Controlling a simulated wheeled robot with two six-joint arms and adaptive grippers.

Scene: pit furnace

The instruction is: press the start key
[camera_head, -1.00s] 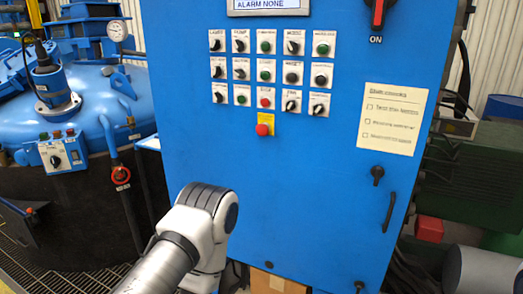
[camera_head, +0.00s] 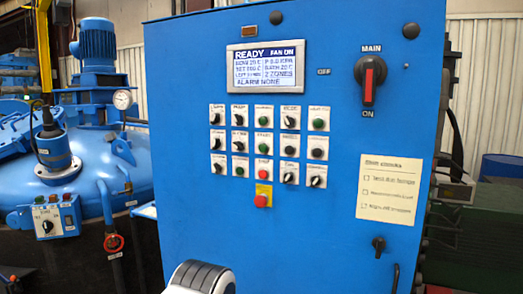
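A blue control cabinet (camera_head: 300,230) fills the middle of the head view. Its front carries three rows of keys and selector switches on small white plates. Green keys sit in the top row (camera_head: 264,114), the middle row (camera_head: 264,136) and the bottom row (camera_head: 240,170). A red key (camera_head: 264,175) is in the bottom row. The plate labels are too small to read, so I cannot tell which is the start key. The display (camera_head: 265,69) above reads READY, FAN ON and ALARM NONE. Neither gripper is in view; only an arm link of mine shows at the bottom.
A red mushroom button (camera_head: 261,200) on a yellow plate is below the keys. A main switch (camera_head: 370,82) with a red handle is at upper right, above a paper checklist (camera_head: 389,189). A blue furnace vessel (camera_head: 85,180) with a gauge (camera_head: 123,99) stands left.

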